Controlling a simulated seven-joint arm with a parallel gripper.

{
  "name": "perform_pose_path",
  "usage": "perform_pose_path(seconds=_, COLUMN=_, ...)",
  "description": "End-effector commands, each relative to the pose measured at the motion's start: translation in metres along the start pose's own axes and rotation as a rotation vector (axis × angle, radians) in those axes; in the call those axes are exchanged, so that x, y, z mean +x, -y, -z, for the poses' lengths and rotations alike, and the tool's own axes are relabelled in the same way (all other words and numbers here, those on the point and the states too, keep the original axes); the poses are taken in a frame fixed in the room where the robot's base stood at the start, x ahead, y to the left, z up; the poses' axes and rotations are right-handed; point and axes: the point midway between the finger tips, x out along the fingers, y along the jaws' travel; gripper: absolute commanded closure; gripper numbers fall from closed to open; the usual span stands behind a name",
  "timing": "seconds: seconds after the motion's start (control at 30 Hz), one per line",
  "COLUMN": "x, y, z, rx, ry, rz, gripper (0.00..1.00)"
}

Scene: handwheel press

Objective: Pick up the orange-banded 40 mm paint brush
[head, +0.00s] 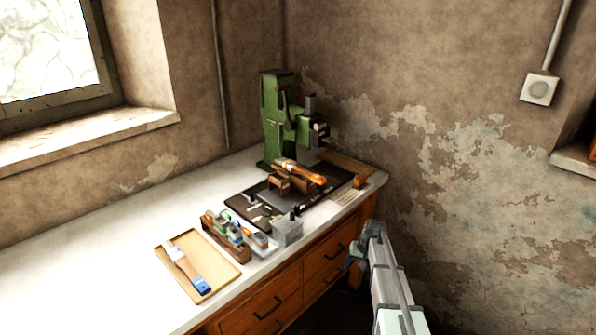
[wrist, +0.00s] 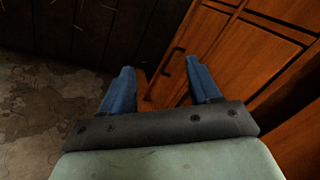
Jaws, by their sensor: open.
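A brush with a wooden part and an orange end (head: 314,178) lies across a wooden cradle (head: 279,186) on the dark mat in front of the green press (head: 275,110). It appears to be the orange-banded brush, but its width cannot be read. My gripper (head: 354,255) is in front of the bench's right end, beside the drawers and apart from the brush. In the wrist view its two blue fingers (wrist: 160,72) are spread with nothing between them, and no brush shows there.
A blue-banded brush (head: 185,268) lies on a tan tray (head: 222,283). A wooden rack (head: 229,246) with several small items and a grey box (head: 287,231) stand near the front edge. The white benchtop (head: 100,262) is clear at left. Drawer fronts (wrist: 245,45) are close to my gripper.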

Motion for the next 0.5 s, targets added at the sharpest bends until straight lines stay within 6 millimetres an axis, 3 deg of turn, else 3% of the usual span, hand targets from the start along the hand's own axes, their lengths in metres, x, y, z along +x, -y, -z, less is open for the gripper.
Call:
perform_pose_path(seconds=0.03, x=-0.018, y=0.001, z=0.027, rx=-0.001, ry=-0.030, rz=0.008, gripper=0.38)
perform_pose_path(seconds=0.2, x=-0.080, y=0.005, z=0.092, rx=-0.003, ry=-0.118, rz=0.033, gripper=0.38)
perform_pose_path(seconds=0.5, x=-0.194, y=0.015, z=0.184, rx=-0.018, ry=-0.255, rz=0.069, gripper=0.38)
